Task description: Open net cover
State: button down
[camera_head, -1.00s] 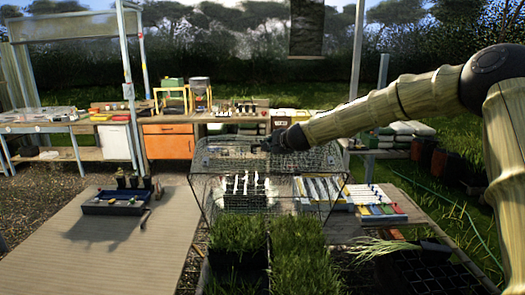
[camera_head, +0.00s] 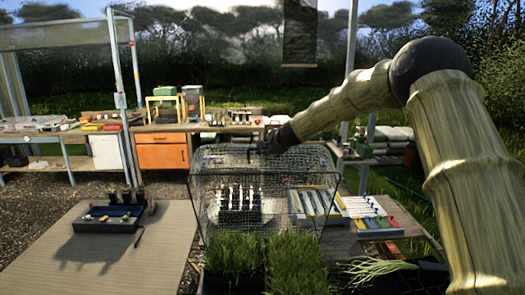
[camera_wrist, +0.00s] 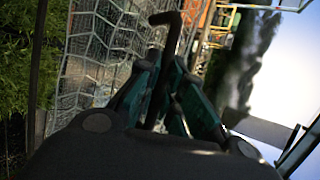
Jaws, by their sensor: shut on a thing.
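The net cover (camera_head: 213,205) is a wire mesh cage in the middle of the head view, behind the green seedling trays. Its mesh also shows on the left of the wrist view (camera_wrist: 100,50). My gripper (camera_head: 266,149) is at the cover's top edge. In the wrist view my gripper (camera_wrist: 168,85) has its two teal fingers closed around a dark bent handle (camera_wrist: 170,35), which stands beside the mesh. Small white-stemmed items (camera_head: 240,192) show through the mesh. I cannot tell how far the cover is tilted.
Two trays of grassy seedlings (camera_head: 295,265) stand in front. Coloured strips (camera_head: 375,220) lie on the bench to the right. A dark tool tray (camera_head: 107,218) sits on the left table (camera_head: 70,270). A workbench with an orange cabinet (camera_head: 162,150) stands behind.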

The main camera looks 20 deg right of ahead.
jog(key=c, duration=1.8)
grip_release()
jog(key=v, duration=1.2)
jog(key=shift+f, duration=0.1)
